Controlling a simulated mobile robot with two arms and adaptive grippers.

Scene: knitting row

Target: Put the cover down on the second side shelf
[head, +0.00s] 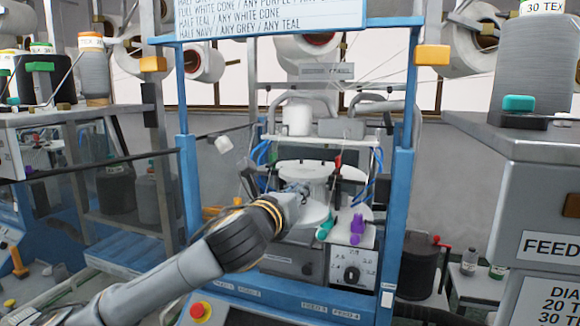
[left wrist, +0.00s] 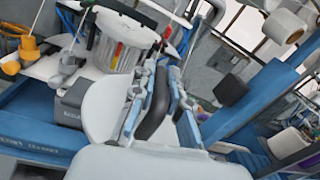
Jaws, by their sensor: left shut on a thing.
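My left gripper (head: 300,190) is in front of the middle of the blue-framed knitting machine. In the left wrist view its two fingers (left wrist: 162,105) are shut on a black bar-like handle (left wrist: 155,108). A pale rounded plate (left wrist: 103,108), which looks like the cover, lies beside and behind the handle; its white edge also shows below the gripper in the head view (head: 316,215). Whether it touches the machine is hidden. A white ribbed drum (left wrist: 122,42) stands just behind it. I cannot tell which surface is the second side shelf. My right gripper is not in view.
A small white ledge with purple and teal pieces (head: 357,225) is right of my gripper. Blue posts (head: 187,190) flank the opening. A grey feed cabinet (head: 530,190) stands at the right. Yarn cones (head: 95,75) stand on a shelf at the left.

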